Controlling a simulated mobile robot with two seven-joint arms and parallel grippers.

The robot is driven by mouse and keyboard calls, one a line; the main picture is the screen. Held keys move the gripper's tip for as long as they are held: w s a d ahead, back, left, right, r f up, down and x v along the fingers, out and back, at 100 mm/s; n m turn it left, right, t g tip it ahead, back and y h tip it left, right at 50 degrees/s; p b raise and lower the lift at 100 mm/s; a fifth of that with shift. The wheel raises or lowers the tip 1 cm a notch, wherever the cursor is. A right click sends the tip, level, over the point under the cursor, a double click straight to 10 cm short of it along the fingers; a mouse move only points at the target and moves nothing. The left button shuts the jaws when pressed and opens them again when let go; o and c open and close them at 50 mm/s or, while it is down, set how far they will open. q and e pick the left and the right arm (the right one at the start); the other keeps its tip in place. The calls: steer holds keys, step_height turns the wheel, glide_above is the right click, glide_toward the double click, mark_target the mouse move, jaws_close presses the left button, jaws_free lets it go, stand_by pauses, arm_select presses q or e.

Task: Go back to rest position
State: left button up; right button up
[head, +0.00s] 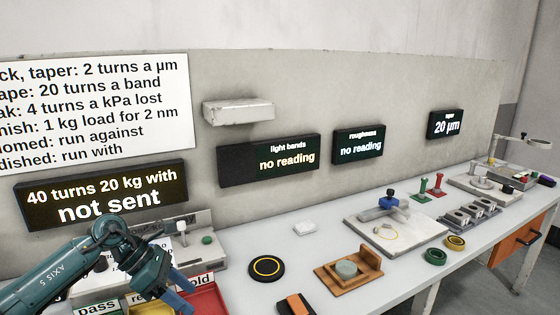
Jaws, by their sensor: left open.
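My left arm comes in from the lower left. Its gripper (178,290) is open and hangs over the bench's near left part, by the trays marked "pass" and "hold". I see nothing held in it, though its fingers partly hide the trays. My right gripper is not in view.
The bench (232,262) runs to the right. On it are a black disc with a yellow ring (267,268), a wooden holder with a grey-green disc (346,269), a pale plate (395,233), a green ring (435,257) and a red tray (208,301). Displays hang behind.

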arm_select(q)
steer(key=s+d+r+n+t+h+p, duration=0.1)
steer(key=s+d+n+t+h, duration=0.2)
steer(key=d+n+h, duration=0.4)
steer(key=s+d+r+n+t+h+p, duration=0.1)
steer(key=s+d+r+n+t+h, duration=0.15)
steer(key=d+n, duration=0.5)
steer(key=s+a+f+n+t+y+p, duration=0.1)
steer(key=s+f+n+y, duration=0.6)
steer(key=n, duration=0.9)
steer(key=s+a+f+n+t+y+p, duration=0.2)
steer(key=s+a+f+n+y, duration=0.4)
steer(key=n, duration=1)
steer(key=s+f+t+y, duration=0.1)
steer(key=s+f, duration=0.2)
steer(key=f, duration=0.1)
steer(key=shift+s, duration=0.2)
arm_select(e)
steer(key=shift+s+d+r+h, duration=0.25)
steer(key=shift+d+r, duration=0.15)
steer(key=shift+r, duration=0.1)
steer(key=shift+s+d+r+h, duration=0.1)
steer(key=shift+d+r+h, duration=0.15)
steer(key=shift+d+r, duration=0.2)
arm_select(q)
steer(key=shift+t, duration=0.25)
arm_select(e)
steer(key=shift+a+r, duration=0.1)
